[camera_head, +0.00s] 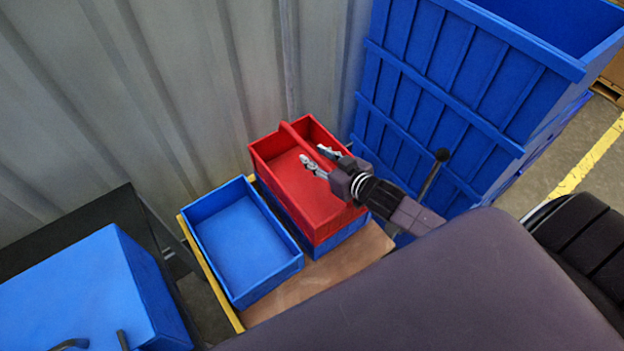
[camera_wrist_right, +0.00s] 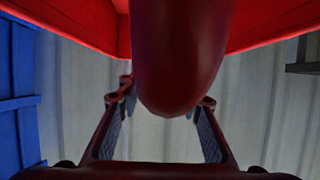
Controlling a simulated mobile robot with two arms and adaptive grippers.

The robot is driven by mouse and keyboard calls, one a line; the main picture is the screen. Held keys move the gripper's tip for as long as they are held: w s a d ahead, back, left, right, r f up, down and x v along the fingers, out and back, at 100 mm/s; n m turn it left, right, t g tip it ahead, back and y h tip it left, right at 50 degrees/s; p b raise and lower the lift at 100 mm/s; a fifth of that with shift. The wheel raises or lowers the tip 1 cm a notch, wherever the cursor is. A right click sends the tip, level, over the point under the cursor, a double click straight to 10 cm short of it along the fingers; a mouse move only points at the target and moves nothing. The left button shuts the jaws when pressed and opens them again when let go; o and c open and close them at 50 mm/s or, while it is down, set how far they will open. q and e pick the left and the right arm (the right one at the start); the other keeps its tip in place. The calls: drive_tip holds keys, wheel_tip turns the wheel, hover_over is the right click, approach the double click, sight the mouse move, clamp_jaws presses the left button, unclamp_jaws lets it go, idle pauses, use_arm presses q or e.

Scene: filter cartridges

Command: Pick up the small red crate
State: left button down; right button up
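The small red crate (camera_head: 307,196) is an open box with a red bar handle across its top. It sits on a blue crate (camera_head: 343,232) of about the same footprint. My right gripper (camera_head: 319,158) is over the red crate with its two fingers spread, one on each side of the bar. In the right wrist view the open fingers (camera_wrist_right: 165,100) show with the rounded red bar (camera_wrist_right: 180,60) between them, and red crate walls (camera_wrist_right: 75,22) behind. Whether a finger touches the bar cannot be told. My left gripper cannot be made out.
An open, empty blue crate (camera_head: 240,240) stands left of the red one on a brown board (camera_head: 330,268) with a yellow edge. A tall blue bin (camera_head: 440,90) rises close on the right. A corrugated wall (camera_head: 150,90) is behind. A blue box (camera_head: 85,290) is at lower left.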

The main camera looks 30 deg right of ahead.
drive_tip(key=c, duration=0.8)
clamp_jaws()
drive_tip(key=shift+w+r, duration=0.1)
drive_tip(key=shift+r, duration=0.05)
drive_tip(key=shift+r, duration=0.1)
